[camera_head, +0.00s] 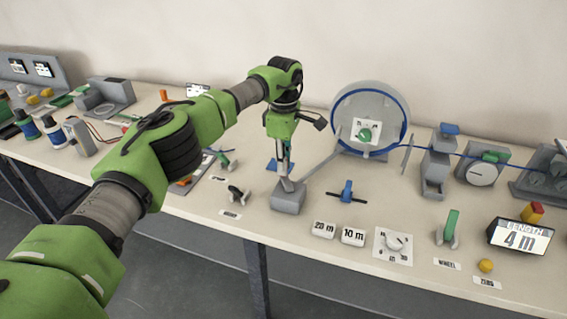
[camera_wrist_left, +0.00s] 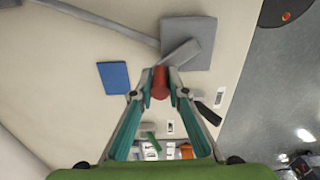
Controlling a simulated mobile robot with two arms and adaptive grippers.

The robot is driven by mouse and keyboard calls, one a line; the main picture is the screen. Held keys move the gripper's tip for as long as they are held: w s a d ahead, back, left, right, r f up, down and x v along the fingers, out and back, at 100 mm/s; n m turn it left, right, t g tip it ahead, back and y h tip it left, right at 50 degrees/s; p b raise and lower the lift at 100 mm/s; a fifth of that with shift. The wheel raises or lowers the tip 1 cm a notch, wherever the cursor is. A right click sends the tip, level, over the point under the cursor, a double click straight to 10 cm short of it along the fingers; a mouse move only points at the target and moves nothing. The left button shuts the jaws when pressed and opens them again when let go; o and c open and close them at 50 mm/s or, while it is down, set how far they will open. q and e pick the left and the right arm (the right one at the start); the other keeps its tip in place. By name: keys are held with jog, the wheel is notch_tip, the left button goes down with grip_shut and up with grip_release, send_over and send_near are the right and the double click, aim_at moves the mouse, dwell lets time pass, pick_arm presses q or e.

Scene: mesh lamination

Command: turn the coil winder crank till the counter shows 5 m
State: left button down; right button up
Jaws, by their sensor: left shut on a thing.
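The coil winder's grey crank base (camera_head: 287,201) stands near the front edge, left of the round drum with a blue rim (camera_head: 405,105). A long grey bar runs from the base up toward the drum. My left gripper (camera_head: 285,180) is over the base. The length counter (camera_head: 520,238) at the right reads 4 m. My right gripper is out of view.
The 20 m (camera_head: 323,229) and 10 m (camera_head: 353,236) blocks and a dial plate (camera_head: 393,245) lie right of the crank. A blue-handled tool (camera_head: 347,192) is close by. A blue line runs right from the drum past a grey dial unit (camera_head: 482,172).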

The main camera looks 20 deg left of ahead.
pick_arm(q)
jog(key=shift+w+r, duration=0.1)
jog(key=c, duration=2)
grip_release()
jog(key=shift+o, duration=0.2)
notch_tip(320, 180, up, 12)
jog(key=shift+f, duration=0.1)
